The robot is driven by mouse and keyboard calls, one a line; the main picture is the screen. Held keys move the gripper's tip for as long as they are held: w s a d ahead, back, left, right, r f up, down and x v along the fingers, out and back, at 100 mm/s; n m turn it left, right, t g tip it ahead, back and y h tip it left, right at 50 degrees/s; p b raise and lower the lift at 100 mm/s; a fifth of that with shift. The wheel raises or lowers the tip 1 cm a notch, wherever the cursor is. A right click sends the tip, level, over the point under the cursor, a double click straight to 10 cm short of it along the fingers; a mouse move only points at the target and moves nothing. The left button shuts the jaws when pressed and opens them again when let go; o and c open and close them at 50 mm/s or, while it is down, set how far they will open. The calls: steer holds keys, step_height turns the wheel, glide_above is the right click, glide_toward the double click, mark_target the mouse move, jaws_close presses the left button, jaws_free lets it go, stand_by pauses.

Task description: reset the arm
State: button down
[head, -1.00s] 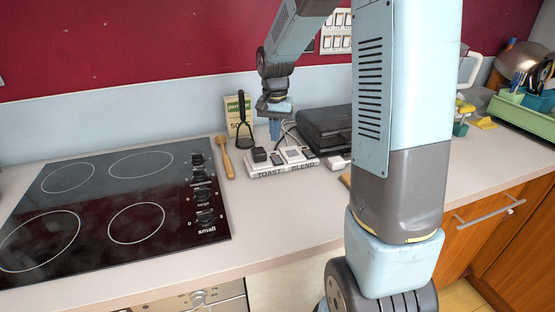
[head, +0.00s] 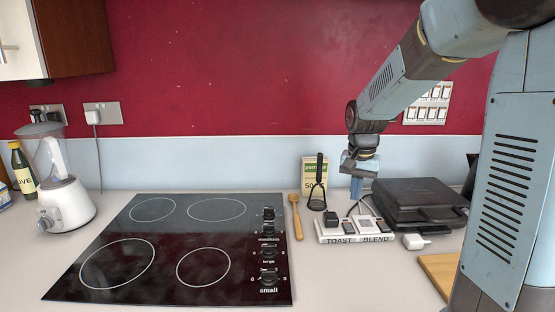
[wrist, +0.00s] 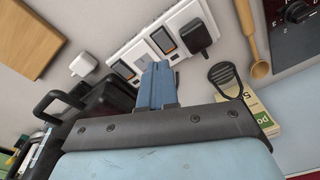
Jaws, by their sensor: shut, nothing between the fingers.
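My gripper (head: 356,188) hangs at the end of my bent arm, fingers down, above the back of the counter. It is shut and empty; its blue fingers (wrist: 157,85) are together in the wrist view. In the head view it is just behind the white socket strip (head: 350,236) marked TOAST and BLEND, and left of the black appliance (head: 420,196). The strip also shows in the wrist view (wrist: 170,35). I cannot tell the exact gap between the fingers and the strip.
A black masher (head: 318,190), a boxed packet (head: 309,170) and a wooden spoon (head: 296,215) are left of my gripper. The cooktop (head: 190,245) lies further left, then a blender (head: 60,190). A wooden board (head: 440,270) is at right. A red wall stands behind.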

steer(key=s+r+n+t, duration=0.2)
steer(key=s+r, duration=0.3)
steer(key=s, duration=0.7)
steer(key=s+r+n+t, duration=0.2)
steer(key=s+r+n, duration=0.1)
steer(key=s, duration=0.8)
steer(key=shift+s+d+r+t, duration=0.15)
steer(key=shift+s+r+t, duration=0.25)
steer(key=shift+r, duration=0.5)
